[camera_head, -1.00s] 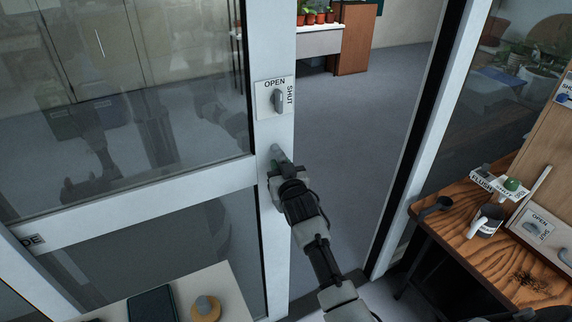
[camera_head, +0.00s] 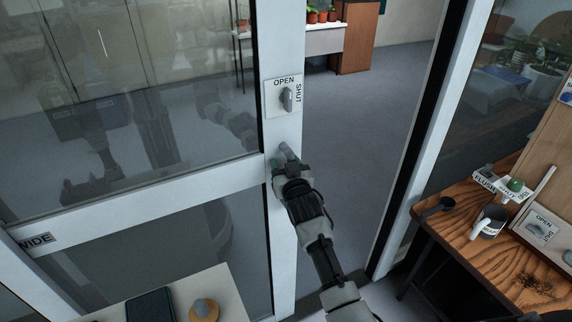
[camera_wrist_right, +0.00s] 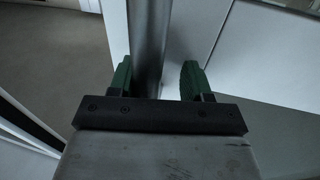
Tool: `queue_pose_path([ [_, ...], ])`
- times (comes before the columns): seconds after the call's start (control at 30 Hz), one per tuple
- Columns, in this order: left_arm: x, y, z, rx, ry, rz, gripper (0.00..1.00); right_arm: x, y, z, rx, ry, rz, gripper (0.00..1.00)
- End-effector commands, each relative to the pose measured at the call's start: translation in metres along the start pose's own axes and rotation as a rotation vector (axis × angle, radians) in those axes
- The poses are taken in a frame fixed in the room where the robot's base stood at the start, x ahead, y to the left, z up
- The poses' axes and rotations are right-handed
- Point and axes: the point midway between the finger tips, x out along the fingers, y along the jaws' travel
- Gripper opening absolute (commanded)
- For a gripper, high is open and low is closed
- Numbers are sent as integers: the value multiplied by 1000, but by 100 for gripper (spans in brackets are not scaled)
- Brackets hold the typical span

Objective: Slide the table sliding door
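The sliding door (camera_head: 160,195) is a glass panel in a white frame, on the left of the head view. An open gap lies between its right upright (camera_head: 284,225) and the fixed frame post (camera_head: 425,170). My right gripper (camera_head: 284,156) is at this upright, just below the OPEN/SHUT switch plate (camera_head: 283,96). In the right wrist view, the green fingertips (camera_wrist_right: 156,78) are apart, with a grey vertical bar (camera_wrist_right: 150,45) of the door edge seen between them. I cannot tell whether either finger touches it. My left gripper is not in view.
A wooden table (camera_head: 480,260) with a mug (camera_head: 488,222) and switch plates stands at the right. A pale table (camera_head: 225,290) is at the lower left. Potted plants (camera_head: 318,15) stand on a far bench. The grey floor (camera_head: 360,130) beyond the gap is clear.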

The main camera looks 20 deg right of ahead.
Motion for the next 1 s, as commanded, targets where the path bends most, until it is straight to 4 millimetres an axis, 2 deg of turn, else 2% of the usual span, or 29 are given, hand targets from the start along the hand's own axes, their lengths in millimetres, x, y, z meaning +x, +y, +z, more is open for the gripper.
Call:
queue_pose_path([
  [0.33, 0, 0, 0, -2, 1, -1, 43, -1, 0, 2, 1, -3, 0, 48],
  [0.47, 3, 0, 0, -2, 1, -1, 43, -10, 0, 3, 1, -2, 0, 48],
  [1.0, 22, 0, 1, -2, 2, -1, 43, -96, 0, 3, 1, -2, 0, 48],
])
